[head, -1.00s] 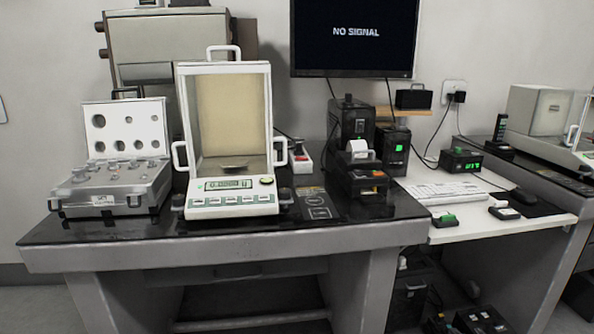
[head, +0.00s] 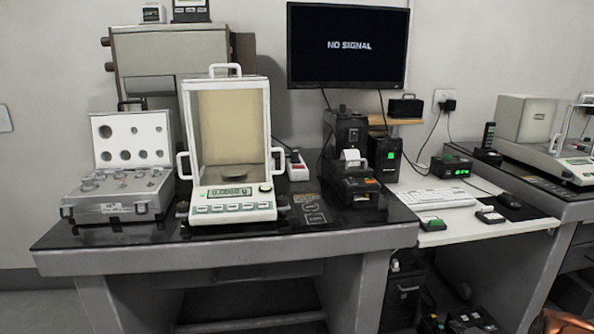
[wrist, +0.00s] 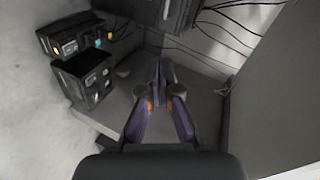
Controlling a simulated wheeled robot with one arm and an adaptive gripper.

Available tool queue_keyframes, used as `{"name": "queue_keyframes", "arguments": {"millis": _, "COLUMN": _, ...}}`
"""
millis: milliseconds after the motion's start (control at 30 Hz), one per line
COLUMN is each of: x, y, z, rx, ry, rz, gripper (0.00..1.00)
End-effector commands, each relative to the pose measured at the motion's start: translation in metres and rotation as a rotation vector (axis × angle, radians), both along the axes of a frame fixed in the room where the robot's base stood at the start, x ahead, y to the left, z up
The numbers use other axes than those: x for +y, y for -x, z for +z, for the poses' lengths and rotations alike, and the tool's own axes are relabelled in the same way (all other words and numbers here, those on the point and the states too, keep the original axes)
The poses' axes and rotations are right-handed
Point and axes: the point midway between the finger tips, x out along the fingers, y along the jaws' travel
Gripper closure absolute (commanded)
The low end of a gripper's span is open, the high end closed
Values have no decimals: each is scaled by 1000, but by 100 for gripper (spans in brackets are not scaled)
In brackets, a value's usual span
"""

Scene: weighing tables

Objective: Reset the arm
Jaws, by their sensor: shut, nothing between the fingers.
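My gripper (wrist: 164,68) shows in the wrist view, with its two dark fingers together and nothing between them. It points toward a grey surface near the floor, beside dark boxes, and touches nothing that I can see. In the head view the gripper does not show. A small orange-brown part shows at the bottom right corner there, and I cannot tell what it is.
A balance (head: 232,205) with a glass case stands on the weighing table (head: 90,255), beside an open weight case (head: 110,212). A printer (head: 352,190) and white side desk (head: 480,236) are to the right. Dark boxes (wrist: 85,75) lie left in the wrist view.

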Motion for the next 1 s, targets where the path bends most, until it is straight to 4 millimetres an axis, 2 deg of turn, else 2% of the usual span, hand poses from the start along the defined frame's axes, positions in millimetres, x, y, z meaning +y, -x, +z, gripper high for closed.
{"name": "queue_keyframes", "arguments": {"millis": 33, "x": 1, "y": -4, "z": 19, "rx": 15, "ry": 35, "rz": 1, "gripper": 100}}
{"name": "queue_keyframes", "arguments": {"millis": 267, "x": 0, "y": -9, "z": 89, "rx": 133, "ry": 235, "rz": -7, "gripper": 100}}
{"name": "queue_keyframes", "arguments": {"millis": 533, "x": 12, "y": 3, "z": 171, "rx": 290, "ry": 436, "rz": 2, "gripper": 100}}
{"name": "queue_keyframes", "arguments": {"millis": 767, "x": 34, "y": 28, "z": 239, "rx": 429, "ry": 569, "rz": 30, "gripper": 100}}
{"name": "queue_keyframes", "arguments": {"millis": 1000, "x": 66, "y": 68, "z": 307, "rx": 575, "ry": 674, "rz": 88, "gripper": 100}}
